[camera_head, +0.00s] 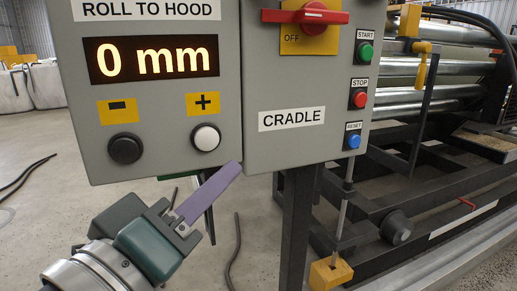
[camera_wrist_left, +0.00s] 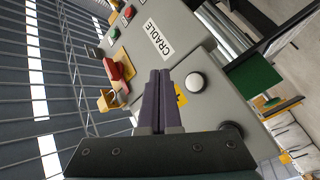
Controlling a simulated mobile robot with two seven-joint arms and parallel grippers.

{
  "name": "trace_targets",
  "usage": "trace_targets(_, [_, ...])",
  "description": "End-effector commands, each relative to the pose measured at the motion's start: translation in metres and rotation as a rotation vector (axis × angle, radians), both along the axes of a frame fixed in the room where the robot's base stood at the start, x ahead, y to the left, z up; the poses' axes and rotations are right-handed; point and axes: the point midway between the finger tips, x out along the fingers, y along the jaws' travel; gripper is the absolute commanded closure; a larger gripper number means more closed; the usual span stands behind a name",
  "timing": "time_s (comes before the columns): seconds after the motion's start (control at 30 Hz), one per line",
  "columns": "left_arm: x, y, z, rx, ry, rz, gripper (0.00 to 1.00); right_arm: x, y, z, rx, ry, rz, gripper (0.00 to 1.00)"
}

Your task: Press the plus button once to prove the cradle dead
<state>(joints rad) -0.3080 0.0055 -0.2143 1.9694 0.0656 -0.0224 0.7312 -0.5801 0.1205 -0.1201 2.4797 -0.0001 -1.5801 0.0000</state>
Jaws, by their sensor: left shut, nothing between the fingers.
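The white plus button (camera_head: 206,138) sits under a yellow plus label on the grey control box (camera_head: 75,100). The display (camera_head: 150,58) above reads 0 mm. The black minus button (camera_head: 124,148) is to its left. My left gripper (camera_head: 236,166) is shut and empty, its purple fingers pointing up and right. In the head view its tips are just below and right of the plus button, over the box's lower edge. In the left wrist view the plus button (camera_wrist_left: 196,83) is right of the fingertips (camera_wrist_left: 160,74), uncovered. No contact shows. My right gripper is not in view.
Right of the display is the CRADLE panel (camera_head: 260,85) with a red rotary switch (camera_head: 308,16) by OFF and green START (camera_head: 366,51), red STOP (camera_head: 359,98) and blue RESET (camera_head: 353,141) buttons. Rollers and dark framework (camera_head: 430,170) stand at right. Floor at left is mostly open.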

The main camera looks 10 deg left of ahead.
Motion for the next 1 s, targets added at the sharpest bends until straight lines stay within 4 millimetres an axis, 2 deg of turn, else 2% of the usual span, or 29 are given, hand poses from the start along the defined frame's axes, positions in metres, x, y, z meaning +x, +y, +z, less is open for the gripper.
trace_targets(0.37, [0.007,0.005,-0.002,0.003,0.001,-0.001,1.0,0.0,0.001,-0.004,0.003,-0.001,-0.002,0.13])
trace_targets(0.73, [0.049,0.034,-0.002,0.005,-0.002,0.0,1.0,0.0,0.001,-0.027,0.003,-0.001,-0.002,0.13])
trace_targets(1.0, [0.07,0.047,0.0,0.003,0.001,-0.001,1.0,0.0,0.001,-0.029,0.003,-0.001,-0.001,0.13])
